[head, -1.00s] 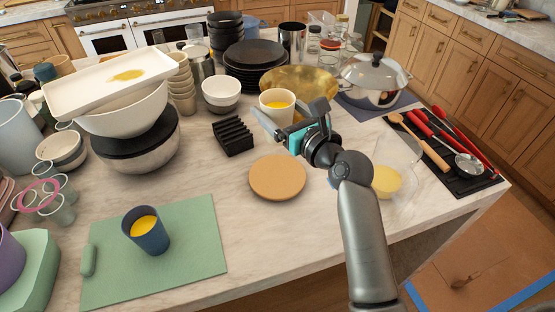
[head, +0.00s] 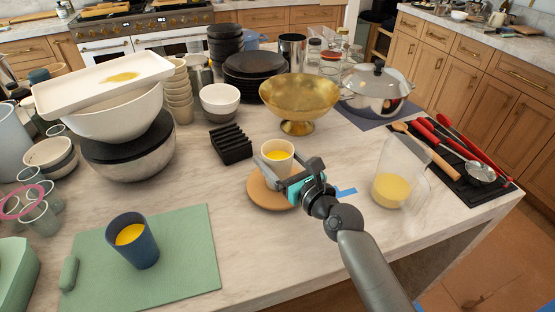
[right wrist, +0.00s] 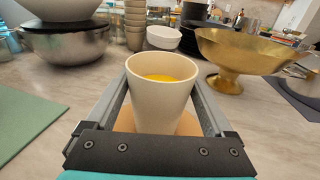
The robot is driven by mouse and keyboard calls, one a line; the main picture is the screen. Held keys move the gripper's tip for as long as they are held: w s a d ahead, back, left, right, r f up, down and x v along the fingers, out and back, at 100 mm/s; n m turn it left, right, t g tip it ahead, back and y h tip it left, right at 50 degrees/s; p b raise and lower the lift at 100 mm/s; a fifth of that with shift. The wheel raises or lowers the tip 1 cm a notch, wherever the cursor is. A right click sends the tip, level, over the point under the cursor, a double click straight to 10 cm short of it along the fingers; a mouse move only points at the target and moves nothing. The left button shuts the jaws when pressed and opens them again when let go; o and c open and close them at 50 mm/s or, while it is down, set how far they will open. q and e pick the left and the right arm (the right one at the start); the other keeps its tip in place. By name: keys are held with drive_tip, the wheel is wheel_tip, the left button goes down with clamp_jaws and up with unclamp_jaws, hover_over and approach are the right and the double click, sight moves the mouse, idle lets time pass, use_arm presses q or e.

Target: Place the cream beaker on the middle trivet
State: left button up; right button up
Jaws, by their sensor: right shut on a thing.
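The cream beaker (head: 277,157), with yellow contents, stands upright between the fingers of my right gripper (head: 287,181). The gripper is shut on it. The right wrist view also shows the beaker (right wrist: 158,105), with a finger along each side. The round tan trivet (head: 263,197) lies on the counter directly below the beaker; part of it is hidden by the gripper. It shows behind the beaker in the wrist view (right wrist: 125,119). I cannot tell whether the beaker's base touches the trivet. My left gripper is not in view.
A black slotted rack (head: 231,143) stands behind left of the trivet, and a gold pedestal bowl (head: 300,95) behind it. A clear jug (head: 392,188) stands right. A blue cup (head: 133,240) stands on a green mat (head: 190,262) at front left. Counter between mat and trivet is clear.

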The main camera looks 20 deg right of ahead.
drive_tip(key=o, duration=1.4)
drive_tip(key=shift+f, duration=0.15)
drive_tip(key=shift+r, duration=0.25)
drive_tip(key=shift+v, duration=6.05)
drive_tip(key=shift+f, duration=0.1)
